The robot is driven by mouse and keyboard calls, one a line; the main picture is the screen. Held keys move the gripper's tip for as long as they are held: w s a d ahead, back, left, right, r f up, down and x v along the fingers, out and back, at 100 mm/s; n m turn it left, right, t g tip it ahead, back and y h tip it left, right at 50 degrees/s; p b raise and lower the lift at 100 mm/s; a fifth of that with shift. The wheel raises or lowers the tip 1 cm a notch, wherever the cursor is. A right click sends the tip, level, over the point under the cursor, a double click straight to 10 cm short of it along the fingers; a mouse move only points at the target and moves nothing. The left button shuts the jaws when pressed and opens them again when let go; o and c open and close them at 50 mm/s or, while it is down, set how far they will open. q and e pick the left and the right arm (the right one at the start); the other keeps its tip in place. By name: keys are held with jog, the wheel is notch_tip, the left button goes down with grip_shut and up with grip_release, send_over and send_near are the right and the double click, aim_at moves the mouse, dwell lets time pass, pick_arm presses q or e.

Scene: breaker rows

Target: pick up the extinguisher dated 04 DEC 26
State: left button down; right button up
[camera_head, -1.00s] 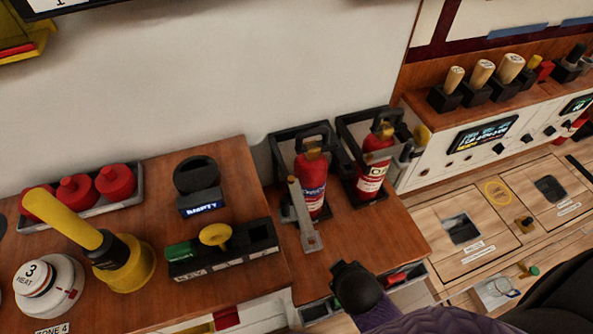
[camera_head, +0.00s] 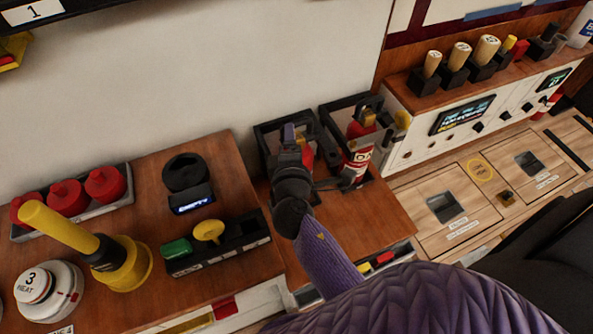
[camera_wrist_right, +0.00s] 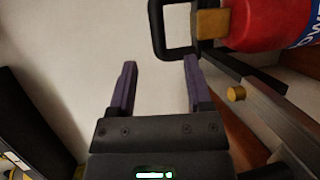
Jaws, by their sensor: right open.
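Two red extinguishers stand in black racks on the wooden counter. The left extinguisher (camera_head: 307,154) is mostly hidden behind my right gripper (camera_head: 289,132) in the head view. The right extinguisher (camera_head: 357,160) shows part of its white label. I cannot read a date on either. In the right wrist view, the gripper (camera_wrist_right: 160,80) is open with nothing between its two purple fingers. A red extinguisher body (camera_wrist_right: 270,22) with a blue and white label lies beyond the right finger, and a black handle loop (camera_wrist_right: 175,52) is just past the fingertips. My left gripper is not in view.
Left of the racks are a black holder with a lit display (camera_head: 192,205), a yellow-handled plunger-like tool (camera_head: 120,262) and a tray of red caps (camera_head: 103,185). A white control panel (camera_head: 415,140) with wooden-handled tools above stands close on the right. The wall is behind the racks.

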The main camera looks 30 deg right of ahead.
aim_at(298, 125)
jog(key=x, duration=0.2)
jog(key=d+x, duration=0.1)
jog(key=x, duration=0.5)
jog(key=shift+s+d+b, duration=0.25)
jog(key=shift+s+b, duration=0.1)
jog(key=shift+b, duration=0.05)
grip_shut()
jog(key=shift+s, duration=0.1)
dwell(0.5)
jog(key=shift+r, duration=0.15)
